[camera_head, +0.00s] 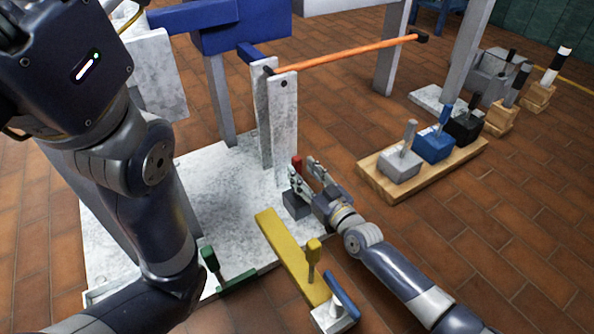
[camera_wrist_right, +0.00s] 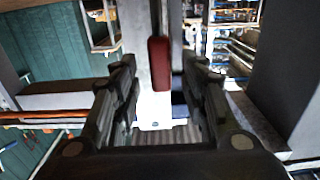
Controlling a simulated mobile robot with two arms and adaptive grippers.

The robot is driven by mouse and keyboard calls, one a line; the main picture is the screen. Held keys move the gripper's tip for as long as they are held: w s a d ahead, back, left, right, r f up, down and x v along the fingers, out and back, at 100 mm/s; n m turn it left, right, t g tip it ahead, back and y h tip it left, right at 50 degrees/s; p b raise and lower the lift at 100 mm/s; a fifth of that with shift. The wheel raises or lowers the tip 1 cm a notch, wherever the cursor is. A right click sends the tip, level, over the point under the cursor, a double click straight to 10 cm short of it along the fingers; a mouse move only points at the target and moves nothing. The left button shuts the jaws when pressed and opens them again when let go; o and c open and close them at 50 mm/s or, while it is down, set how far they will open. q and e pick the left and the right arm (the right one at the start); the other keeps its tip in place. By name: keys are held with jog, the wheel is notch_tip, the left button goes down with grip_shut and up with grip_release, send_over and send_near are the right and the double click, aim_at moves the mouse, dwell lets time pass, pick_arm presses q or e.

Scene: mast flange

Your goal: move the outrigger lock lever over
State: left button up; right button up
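A lever with a red handle (camera_head: 297,164) stands upright on a dark grey block (camera_head: 296,205) at the right edge of the pale base plate. It is the lever at my right gripper; no label shows that it is the outrigger lock lever. My right gripper (camera_head: 304,172) is open around or just short of this handle. In the right wrist view the red handle (camera_wrist_right: 159,62) stands between the two open fingers (camera_wrist_right: 160,75), with a visible gap on each side. I cannot tell how deep it sits between them. My left gripper is out of view; only my left arm shows.
A yellow bar (camera_head: 287,250) with a yellow lever, a blue-handled lever (camera_head: 341,294) and a green lever (camera_head: 210,262) stand nearby. Pale uprights (camera_head: 284,120) rise behind the red handle. A wooden board (camera_head: 420,180) with several levers lies right. Open tile floor lies front right.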

aim_at(299, 167)
jog(key=shift+b+x, duration=0.55)
jog(key=shift+x, duration=0.65)
jog(key=shift+w+a, duration=0.4)
jog(key=shift+w, duration=0.15)
jog(key=c, duration=0.9)
grip_shut()
